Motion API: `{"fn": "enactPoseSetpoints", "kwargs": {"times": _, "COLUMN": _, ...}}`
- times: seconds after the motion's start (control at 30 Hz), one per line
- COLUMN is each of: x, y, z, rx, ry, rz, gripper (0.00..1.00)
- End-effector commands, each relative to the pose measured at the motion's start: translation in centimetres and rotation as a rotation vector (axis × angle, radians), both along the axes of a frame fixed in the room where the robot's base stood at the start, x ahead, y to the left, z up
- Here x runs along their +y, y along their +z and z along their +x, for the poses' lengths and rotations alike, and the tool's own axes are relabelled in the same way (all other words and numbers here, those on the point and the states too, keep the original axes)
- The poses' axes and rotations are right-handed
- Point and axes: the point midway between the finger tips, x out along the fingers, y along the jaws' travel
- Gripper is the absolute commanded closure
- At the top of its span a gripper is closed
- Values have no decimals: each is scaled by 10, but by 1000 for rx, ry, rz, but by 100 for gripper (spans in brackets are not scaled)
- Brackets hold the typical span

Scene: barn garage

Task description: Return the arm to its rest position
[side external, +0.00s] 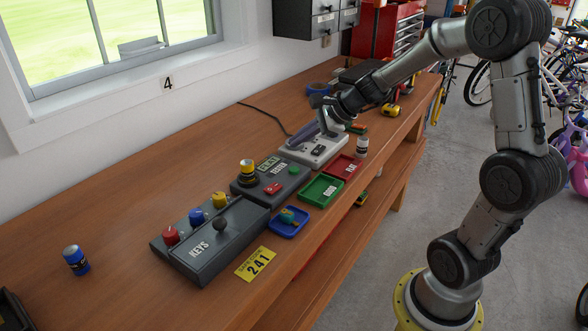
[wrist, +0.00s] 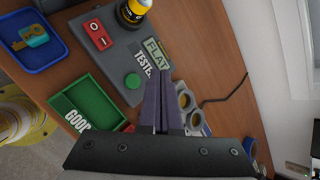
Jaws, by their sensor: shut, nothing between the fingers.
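My gripper (side external: 293,143) has its long purple fingers together with nothing between them. In the side view they slant down to the left over the bench, near a pale grey device (side external: 322,151) and the tester box (side external: 255,184). In the wrist view my gripper (wrist: 160,74) points toward the tester box (wrist: 122,50), its tips beside the FLAT label (wrist: 154,53). I cannot tell the exact height of the tips above the boxes. My arm reaches across the bench from the right.
A green tray (side external: 318,196), a red tray (side external: 350,160) and a blue tray (side external: 277,230) line the bench's front. The bench's left rear is clear.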

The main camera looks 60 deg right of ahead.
Motion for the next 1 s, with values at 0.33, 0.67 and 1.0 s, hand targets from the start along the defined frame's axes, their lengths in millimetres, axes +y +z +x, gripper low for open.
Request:
{"fn": "enactPoseSetpoints", "kwargs": {"times": 0.33, "x": 51, "y": 45, "z": 3, "rx": -87, "ry": 128, "rz": -65, "gripper": 100}}
{"fn": "enactPoseSetpoints", "kwargs": {"times": 0.67, "x": 176, "y": 95, "z": -142, "rx": -211, "ry": 963, "rz": -724, "gripper": 100}}
{"fn": "enactPoseSetpoints", "kwargs": {"times": 1.0, "x": 135, "y": 46, "z": -243, "rx": -38, "ry": 1604, "rz": -1323, "gripper": 100}}
